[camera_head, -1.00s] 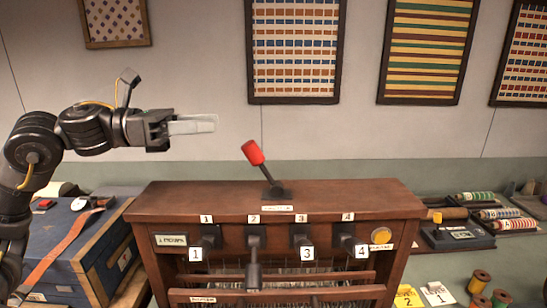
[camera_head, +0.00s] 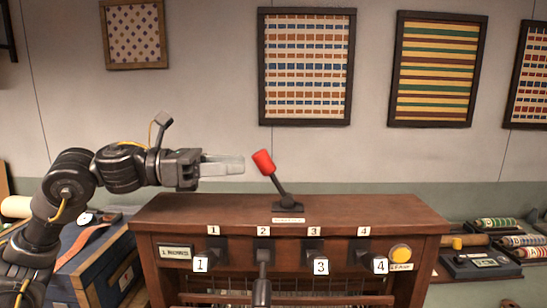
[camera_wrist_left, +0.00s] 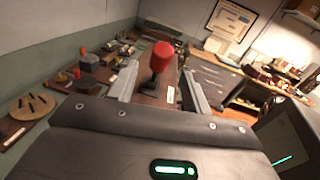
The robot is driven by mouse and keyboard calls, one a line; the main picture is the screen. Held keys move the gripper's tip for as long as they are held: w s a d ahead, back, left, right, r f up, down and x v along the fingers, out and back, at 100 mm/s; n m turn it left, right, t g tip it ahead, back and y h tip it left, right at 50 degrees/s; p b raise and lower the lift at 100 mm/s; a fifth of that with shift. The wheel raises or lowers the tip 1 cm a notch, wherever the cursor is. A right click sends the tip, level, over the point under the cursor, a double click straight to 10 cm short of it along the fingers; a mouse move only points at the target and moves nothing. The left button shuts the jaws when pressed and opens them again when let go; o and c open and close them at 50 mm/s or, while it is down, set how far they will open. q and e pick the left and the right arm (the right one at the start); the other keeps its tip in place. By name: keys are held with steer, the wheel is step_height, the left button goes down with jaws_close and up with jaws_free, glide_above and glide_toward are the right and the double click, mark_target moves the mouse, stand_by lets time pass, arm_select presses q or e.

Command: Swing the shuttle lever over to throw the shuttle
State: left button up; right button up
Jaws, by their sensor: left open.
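The shuttle lever (camera_head: 281,186) has a red knob and a black stem, and stands on top of the brown wooden loom cabinet (camera_head: 380,210), leaning to the left. My left gripper (camera_head: 243,165) is level with the red knob, just to its left, with its fingers pointing at it. In the left wrist view the red knob (camera_wrist_left: 162,50) shows between and beyond the open fingers (camera_wrist_left: 158,88), with no contact visible. My right gripper is not in view.
Numbered levers, including lever 2 (camera_head: 262,258), line the cabinet front beside a yellow button (camera_head: 400,254). A blue case (camera_head: 95,265) stands at left. Thread spools (camera_head: 495,224) lie on the right.

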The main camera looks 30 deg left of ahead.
mark_target(273, 163)
arm_select(q)
steer(key=p+x, duration=0.3)
steer(key=x, duration=0.4)
steer(key=shift+w+r, duration=0.1)
steer(key=shift+r, duration=0.1)
steer(key=shift+w+d+f, duration=0.15)
steer(key=shift+w+d, duration=0.1)
steer(key=shift+d, duration=0.15)
jaws_close()
